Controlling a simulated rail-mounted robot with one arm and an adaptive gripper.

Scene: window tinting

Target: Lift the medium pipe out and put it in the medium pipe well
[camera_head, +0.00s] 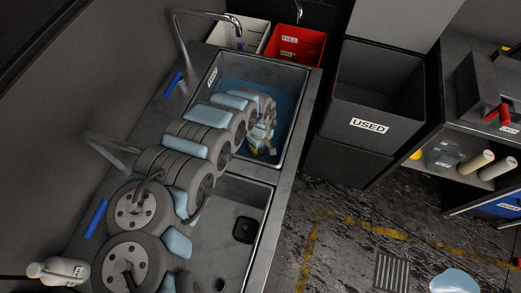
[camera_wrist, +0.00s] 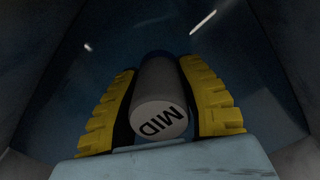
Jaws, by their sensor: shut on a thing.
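The medium pipe (camera_wrist: 160,97), a pale grey cylinder with "MID" on its end face, lies between the two yellow ribbed fingers of my gripper (camera_wrist: 160,110) in the wrist view. The fingers are shut on it, one on each side. In the head view my gripper (camera_head: 262,141) is down inside the far sink basin (camera_head: 285,77), which holds blue water. My arm hides much of this basin, and the pipe cannot be made out there. I cannot identify a medium pipe well in either view.
A near basin (camera_head: 237,232) with a drain adjoins the far one. A white bin (camera_head: 250,35) and a red bin (camera_head: 297,45) stand behind the sink. A dark "USED" bin (camera_head: 368,124) stands right of it. Two cream cylinders (camera_head: 472,166) lie on the right shelf.

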